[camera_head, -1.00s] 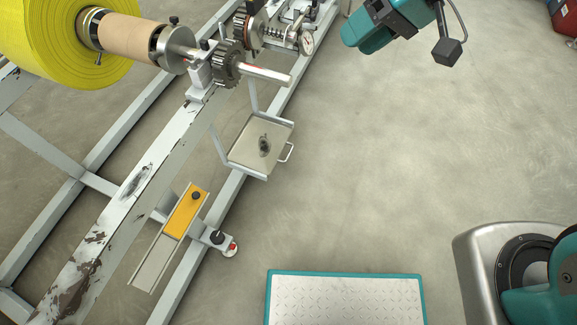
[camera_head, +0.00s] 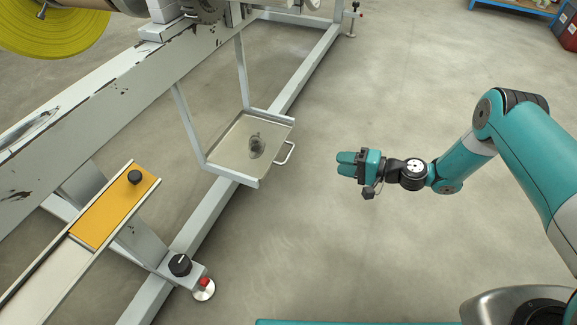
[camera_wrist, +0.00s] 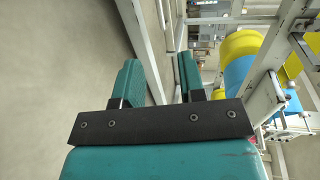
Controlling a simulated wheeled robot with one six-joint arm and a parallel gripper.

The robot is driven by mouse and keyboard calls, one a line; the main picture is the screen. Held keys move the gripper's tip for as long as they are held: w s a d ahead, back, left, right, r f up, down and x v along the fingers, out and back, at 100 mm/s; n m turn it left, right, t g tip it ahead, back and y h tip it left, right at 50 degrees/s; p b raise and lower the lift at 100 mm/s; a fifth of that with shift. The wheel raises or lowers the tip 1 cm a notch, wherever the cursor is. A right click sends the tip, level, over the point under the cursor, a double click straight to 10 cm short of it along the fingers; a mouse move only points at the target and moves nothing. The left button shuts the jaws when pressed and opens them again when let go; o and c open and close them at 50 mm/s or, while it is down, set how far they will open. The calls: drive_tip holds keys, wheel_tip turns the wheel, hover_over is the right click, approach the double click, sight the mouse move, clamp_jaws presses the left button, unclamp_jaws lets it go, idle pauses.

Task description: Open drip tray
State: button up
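The drip tray (camera_head: 228,150) is a shallow beige tray with a dark stain, seen in the head view. It sits in a grey hanging bracket (camera_head: 192,128) under the machine beam. Its silver loop handle (camera_head: 286,154) sticks out on the right side. My gripper (camera_head: 339,163) is to the right of the handle, apart from it, with its fingers pointing left toward the machine. In the wrist view the two teal fingers (camera_wrist: 160,75) stand apart with nothing between them. I cannot make out the tray in the wrist view.
The machine's long beam (camera_head: 90,100) and lower rail (camera_head: 205,215) run along the left. The floor right of the tray is clear.

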sight(288, 154)
drive_tip(key=shift+b+x, duration=4.2)
drive_tip(key=shift+x, duration=4.45)
drive_tip(key=shift+s, duration=0.1)
drive_tip(key=shift+c, duration=0.5)
clamp_jaws()
